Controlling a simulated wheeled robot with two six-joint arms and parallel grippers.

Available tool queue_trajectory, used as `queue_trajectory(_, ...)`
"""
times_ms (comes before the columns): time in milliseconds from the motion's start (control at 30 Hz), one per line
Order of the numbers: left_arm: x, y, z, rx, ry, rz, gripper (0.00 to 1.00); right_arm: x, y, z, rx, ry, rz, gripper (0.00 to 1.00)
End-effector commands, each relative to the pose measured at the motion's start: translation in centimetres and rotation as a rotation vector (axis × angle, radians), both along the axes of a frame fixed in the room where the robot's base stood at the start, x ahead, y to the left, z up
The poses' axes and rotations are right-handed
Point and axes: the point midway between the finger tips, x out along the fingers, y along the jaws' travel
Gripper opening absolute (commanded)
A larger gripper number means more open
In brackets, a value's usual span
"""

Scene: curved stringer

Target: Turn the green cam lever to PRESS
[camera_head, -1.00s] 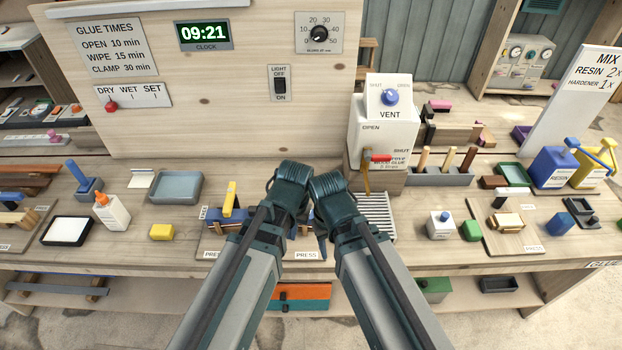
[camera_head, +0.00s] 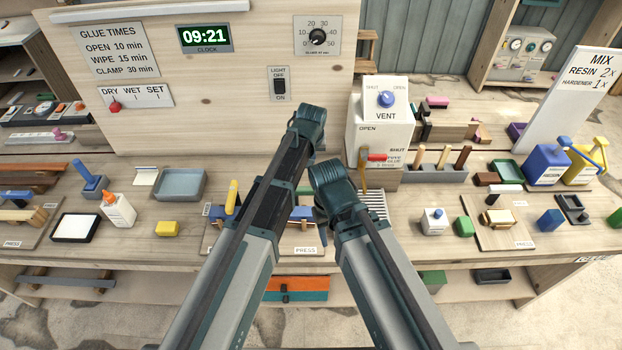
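I cannot make out a green cam lever; it may be hidden behind my arms. A board with a PRESS label (camera_head: 305,251) lies at the middle front of the bench, largely covered by my arms. A yellow upright lever (camera_head: 232,196) and blue parts (camera_head: 300,213) show on it. My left gripper (camera_head: 308,122) is raised in front of the wooden panel, below the light switch. My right gripper (camera_head: 335,185) is lower, above the bench beside the grey ribbed plate (camera_head: 374,204). The fingertips of both are hidden, so their opening does not show.
The white VENT box (camera_head: 378,138) with its red-handled lever (camera_head: 374,158) stands just right of my grippers.

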Motion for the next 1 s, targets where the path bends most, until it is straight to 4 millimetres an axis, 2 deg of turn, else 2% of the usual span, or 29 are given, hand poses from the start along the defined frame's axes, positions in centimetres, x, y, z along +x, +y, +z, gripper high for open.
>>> queue_trajectory(267, 0.1, 0.0, -0.5, 0.0, 0.001, -0.001, 0.0, 0.0, 0.0, -0.5, 0.0, 0.0, 0.001, 0.5)
queue_trajectory(467, 0.6, 0.0, -2.0, 0.0, 0.001, -0.001, 0.0, 0.0, 0.0, -2.0, 0.0, 0.0, 0.003, 0.5)
queue_trajectory(1000, 3.1, 0.0, -9.3, 0.001, 0.001, -0.001, 0.0, 0.0, 0.0, -9.3, -0.001, 0.0, 0.002, 0.5)
